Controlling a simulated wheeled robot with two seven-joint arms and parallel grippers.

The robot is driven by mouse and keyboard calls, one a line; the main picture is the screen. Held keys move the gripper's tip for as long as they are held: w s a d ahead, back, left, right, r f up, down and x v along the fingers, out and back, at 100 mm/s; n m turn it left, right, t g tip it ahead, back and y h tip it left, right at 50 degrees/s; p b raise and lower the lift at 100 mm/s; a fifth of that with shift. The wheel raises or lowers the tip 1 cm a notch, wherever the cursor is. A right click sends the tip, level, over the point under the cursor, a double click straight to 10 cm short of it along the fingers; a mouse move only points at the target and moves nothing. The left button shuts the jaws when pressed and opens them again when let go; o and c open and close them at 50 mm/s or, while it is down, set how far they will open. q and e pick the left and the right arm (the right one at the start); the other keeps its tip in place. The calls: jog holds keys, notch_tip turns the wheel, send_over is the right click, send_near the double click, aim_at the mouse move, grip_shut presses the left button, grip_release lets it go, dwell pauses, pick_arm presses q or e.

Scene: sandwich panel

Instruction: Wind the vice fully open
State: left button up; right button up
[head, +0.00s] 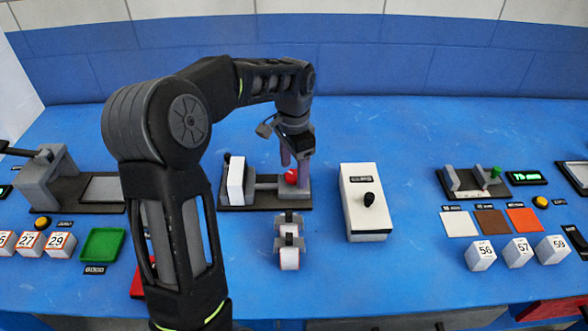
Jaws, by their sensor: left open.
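A device that looks like the vice stands on a dark base (240,206) in the middle of the table. It has a pale upright block (236,180) at its left, a grey bar (266,182) across the middle and a red knob (291,176) at its right. My left gripper (295,164) points down over the right end, open, with its fingers close around or just above the red knob. I cannot tell whether they touch it. The gripper partly hides the right end of the device. My right gripper is not in view.
A white box with a black knob (369,199) stands to the right. A white and grey part (289,255) lies in front. A smaller two-jaw fixture with a green knob (495,172) is at far right. A green tray (101,244) and numbered cubes (61,245) are at left.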

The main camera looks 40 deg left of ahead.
pick_arm(q)
jog(key=shift+f, duration=0.4)
jog(key=shift+c, duration=0.5)
jog(key=c, duration=1.2)
jog(key=shift+c, duration=0.2)
